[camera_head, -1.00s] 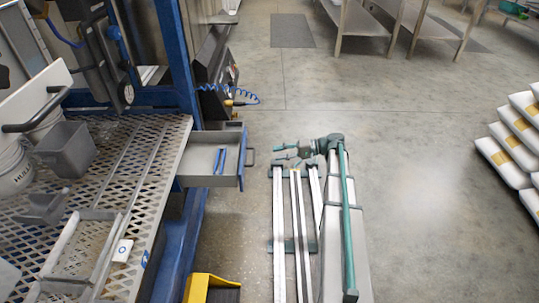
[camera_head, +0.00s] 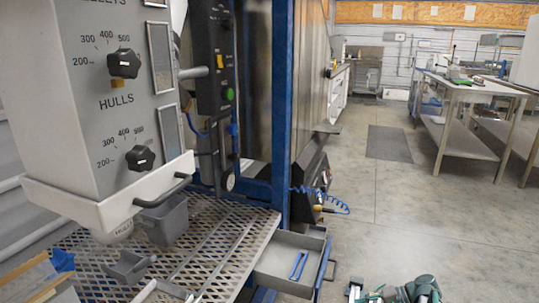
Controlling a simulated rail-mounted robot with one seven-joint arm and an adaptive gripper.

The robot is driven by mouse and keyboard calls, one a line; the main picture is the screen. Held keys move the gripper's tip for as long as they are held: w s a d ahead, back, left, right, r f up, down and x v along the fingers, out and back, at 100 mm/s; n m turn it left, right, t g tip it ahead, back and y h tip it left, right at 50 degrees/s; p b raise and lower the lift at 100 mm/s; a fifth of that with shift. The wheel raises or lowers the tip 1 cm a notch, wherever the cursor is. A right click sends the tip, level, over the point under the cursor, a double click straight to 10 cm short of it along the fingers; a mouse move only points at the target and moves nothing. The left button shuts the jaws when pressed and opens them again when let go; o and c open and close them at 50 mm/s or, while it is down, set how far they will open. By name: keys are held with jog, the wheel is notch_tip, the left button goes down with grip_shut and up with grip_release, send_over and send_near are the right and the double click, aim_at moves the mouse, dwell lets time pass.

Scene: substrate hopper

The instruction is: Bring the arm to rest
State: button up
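My gripper (camera_head: 364,293) shows at the bottom edge, right of the open drawer, above the concrete floor. Its two fingers stand apart with nothing between them. Part of my folded arm (camera_head: 420,290) shows beside it; the rest is cut off by the frame's lower edge. The gripper touches nothing that I can see.
The open grey drawer (camera_head: 285,262) holds a blue tool (camera_head: 299,264) and juts toward my gripper. A hopper (camera_head: 110,95) with HULLS dials overhangs a mesh bench (camera_head: 210,250) holding a grey bin (camera_head: 165,220). Clear floor (camera_head: 400,225) lies ahead; metal tables (camera_head: 470,90) stand farther back.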

jog(key=s+a+f+n+g+h, duration=0.2)
jog(key=s+a+f+g+h, duration=0.3)
jog(key=s, duration=0.7)
jog(key=s+a+f+n+g+h, duration=0.1)
jog(key=s+a+f+g+h, duration=0.15)
jog(key=s+a, duration=0.7)
jog(key=s+a+f+n+g+h, duration=0.25)
jog(key=s+a+g+h, duration=0.2)
jog(key=s, duration=0.95)
jog(key=s+r+t+p, duration=0.1)
jog(key=r+p, duration=0.8)
jog(key=p, duration=0.9)
jog(key=s+d+r+t+p, duration=0.1)
jog(key=s+r+p, duration=0.3)
jog(key=r+p, duration=0.6)
jog(key=t+p, duration=0.1)
jog(key=p, duration=0.7)
jog(key=shift+s+d, duration=0.15)
jog(key=shift+s, duration=0.2)
